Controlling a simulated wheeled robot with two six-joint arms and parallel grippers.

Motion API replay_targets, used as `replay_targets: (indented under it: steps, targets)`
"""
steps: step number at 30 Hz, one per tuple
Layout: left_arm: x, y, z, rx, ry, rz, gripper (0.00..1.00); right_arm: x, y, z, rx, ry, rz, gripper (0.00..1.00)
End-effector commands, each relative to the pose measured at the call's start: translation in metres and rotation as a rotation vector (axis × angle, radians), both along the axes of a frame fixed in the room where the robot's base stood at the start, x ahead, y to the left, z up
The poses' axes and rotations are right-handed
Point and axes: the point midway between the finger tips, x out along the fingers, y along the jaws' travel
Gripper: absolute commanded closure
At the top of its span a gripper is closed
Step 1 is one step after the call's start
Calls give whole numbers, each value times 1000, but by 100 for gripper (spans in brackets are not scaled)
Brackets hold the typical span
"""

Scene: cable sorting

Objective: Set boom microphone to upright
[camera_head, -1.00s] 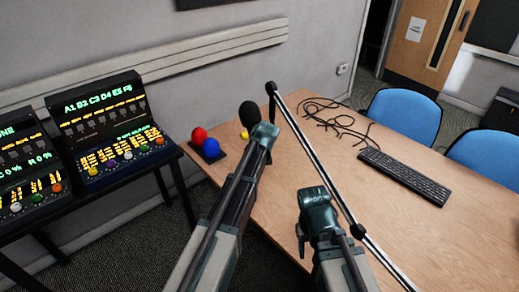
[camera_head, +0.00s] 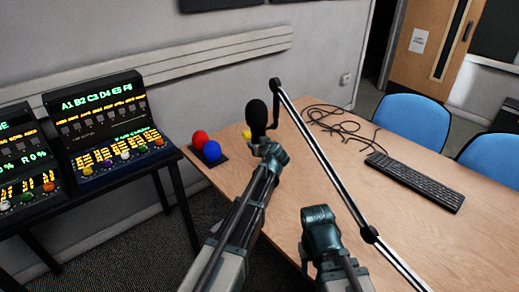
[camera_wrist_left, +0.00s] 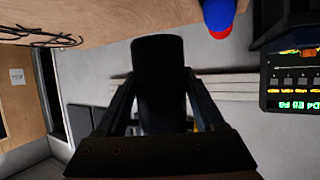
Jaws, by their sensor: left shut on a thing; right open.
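The boom microphone's black head (camera_head: 256,117) stands roughly upright above the far left part of the table. Its silver boom arm (camera_head: 325,165) runs from a black joint near the head down to the lower right. My left gripper (camera_head: 268,150) is at the lower part of the microphone and shut on it. In the left wrist view the dark microphone (camera_wrist_left: 160,85) sits between the two fingers (camera_wrist_left: 158,100). My right gripper (camera_head: 318,213) is open and empty above the table's near edge, left of the boom arm.
Control consoles (camera_head: 105,130) stand at the left. Blue chairs (camera_head: 412,120) stand behind the table.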

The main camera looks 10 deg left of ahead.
Motion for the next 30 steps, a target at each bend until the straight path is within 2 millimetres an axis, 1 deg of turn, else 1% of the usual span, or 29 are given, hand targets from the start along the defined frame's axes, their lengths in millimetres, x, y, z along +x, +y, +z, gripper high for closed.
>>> replay_targets:
  steps: [1,7,24,25,27,30]
  targets:
    - [-1,-1,-4,5,-7,1,100,0,0,-5,0,0,0,50]
    - [0,0,-2,26,-31,1,100,0,0,-10,0,0,0,50]
    - [2,1,-1,40,-41,-1,100,0,0,-12,0,0,0,50]
    - [2,1,0,40,-41,-1,28,0,0,-12,0,0,0,50]
    - [2,2,0,39,-42,0,16,0,0,-12,0,0,0,50]
    - [2,2,0,39,-42,-1,0,0,0,-12,0,0,0,50]
